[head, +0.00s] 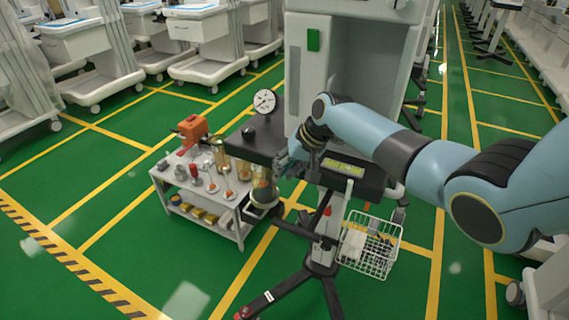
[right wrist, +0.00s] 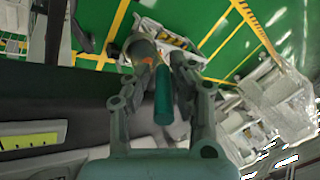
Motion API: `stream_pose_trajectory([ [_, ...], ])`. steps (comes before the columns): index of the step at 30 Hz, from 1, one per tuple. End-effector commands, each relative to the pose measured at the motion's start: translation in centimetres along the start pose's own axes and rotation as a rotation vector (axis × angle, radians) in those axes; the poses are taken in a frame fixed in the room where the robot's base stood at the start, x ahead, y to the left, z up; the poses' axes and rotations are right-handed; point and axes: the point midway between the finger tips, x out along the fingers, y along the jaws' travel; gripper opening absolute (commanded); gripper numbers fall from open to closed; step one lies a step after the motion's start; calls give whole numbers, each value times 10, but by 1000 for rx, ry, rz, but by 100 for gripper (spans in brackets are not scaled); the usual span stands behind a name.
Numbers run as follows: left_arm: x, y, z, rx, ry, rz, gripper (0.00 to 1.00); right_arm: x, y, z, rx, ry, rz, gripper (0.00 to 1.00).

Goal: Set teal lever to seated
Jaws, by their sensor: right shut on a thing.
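The teal lever (right wrist: 162,95) shows in the right wrist view as a short teal bar between the fingers of my right gripper (right wrist: 164,72). The gripper is shut on it. In the head view my right gripper (head: 288,157) is at the front of the grey machine (head: 309,70), beside its dark shelf (head: 262,140) and above a clear canister (head: 263,190). The lever cannot be made out there, behind the gripper. The lever's exact angle is hard to tell. My left gripper is not in view.
A small white cart (head: 190,196) with several bottles and an orange device (head: 193,128) stands left of the machine. A round gauge (head: 265,101) sits above the shelf. A wire basket (head: 368,250) hangs low on the machine's stand. Green floor is open at the front left.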

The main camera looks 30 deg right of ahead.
Motion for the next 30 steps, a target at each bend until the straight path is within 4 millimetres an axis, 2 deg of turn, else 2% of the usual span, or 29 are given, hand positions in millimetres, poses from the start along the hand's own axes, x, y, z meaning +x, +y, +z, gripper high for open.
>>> stream_pose_trajectory([
  [10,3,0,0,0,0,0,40,0,-3,0,-5,82,-126,0],
  [25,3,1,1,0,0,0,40,-1,-5,-2,-5,95,-146,0],
  [26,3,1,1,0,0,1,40,-1,-5,-2,-5,95,-146,25],
  [29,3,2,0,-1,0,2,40,-1,-4,-2,-5,95,-144,38],
  [30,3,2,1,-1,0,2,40,-1,-4,-2,-5,95,-143,38],
])
